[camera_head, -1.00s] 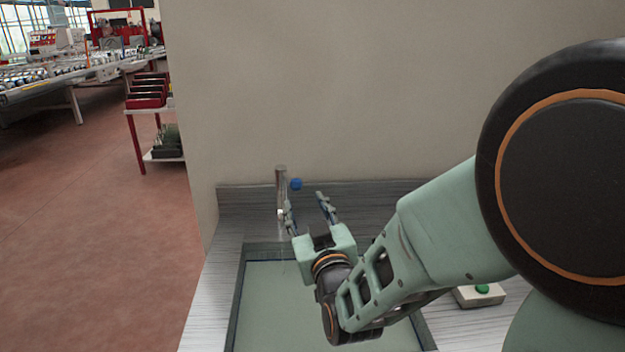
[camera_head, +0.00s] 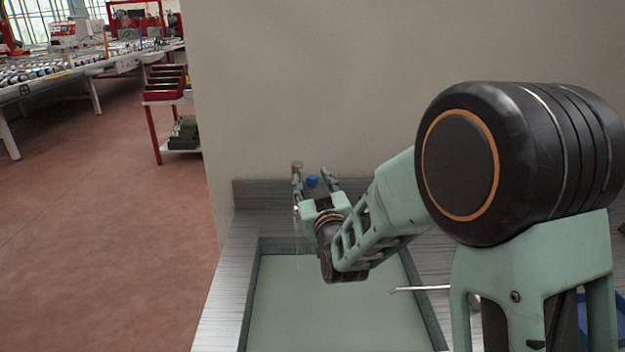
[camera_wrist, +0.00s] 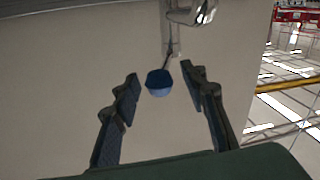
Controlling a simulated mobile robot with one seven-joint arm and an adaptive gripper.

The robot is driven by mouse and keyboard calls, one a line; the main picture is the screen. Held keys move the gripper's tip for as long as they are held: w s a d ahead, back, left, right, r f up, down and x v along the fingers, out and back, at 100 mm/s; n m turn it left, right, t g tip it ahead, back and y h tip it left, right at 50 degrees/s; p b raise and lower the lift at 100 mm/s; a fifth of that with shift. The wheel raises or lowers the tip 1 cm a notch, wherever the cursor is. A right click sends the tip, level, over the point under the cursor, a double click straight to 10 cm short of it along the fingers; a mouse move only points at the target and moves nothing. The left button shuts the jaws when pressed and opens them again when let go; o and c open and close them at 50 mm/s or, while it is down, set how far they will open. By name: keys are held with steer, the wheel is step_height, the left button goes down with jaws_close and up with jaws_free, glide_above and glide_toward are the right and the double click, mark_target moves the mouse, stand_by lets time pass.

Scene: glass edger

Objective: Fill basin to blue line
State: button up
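The basin (camera_head: 433,325) is sunk in a grey streaked counter, with a pale green, flat-looking surface inside. A blue line on its wall is not clearly made out. A metal faucet (camera_head: 297,168) stands at its back edge, partly behind my gripper; a thin pale streak below it looks like running water. A blue knob (camera_head: 312,181) is beside the faucet. My gripper (camera_head: 312,177) is open, its fingers on either side of the knob. In the wrist view, the blue knob (camera_wrist: 158,84) lies between the spread fingertips, with gaps visible; depth is unclear.
A beige wall (camera_head: 350,80) rises behind the counter. A thin metal rod (camera_head: 420,289) juts over the basin's right edge. A blue object (camera_head: 600,320) is partly hidden at lower right. A red-and-white shelf (camera_head: 165,100) and conveyor stand left across open floor.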

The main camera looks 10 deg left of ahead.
jaws_close()
stand_by(0.3)
steer(key=shift+w+d+n+g+y+b, duration=0.3)
steer(key=shift+w+d+n+y+b, duration=0.15)
steer(key=shift+b, duration=0.6)
steer(key=shift+w+d+r+n+g+y, duration=0.1)
steer(key=shift+w+d+n+g+y, duration=0.3)
steer(key=shift+n+g+y, duration=0.4)
steer(key=shift+w+d+r+n+g+y, duration=0.1)
steer(key=shift+w+d+n+g+y, duration=0.3)
steer(key=shift+y, duration=0.55)
steer(key=shift+w+d+r+n+g+y, duration=0.1)
steer(key=shift+w+d+n+g+y, duration=0.15)
steer(key=shift+w+n+g+y, duration=0.45)
steer(key=shift+s+y, duration=0.2)
steer(key=shift+y, duration=0.1)
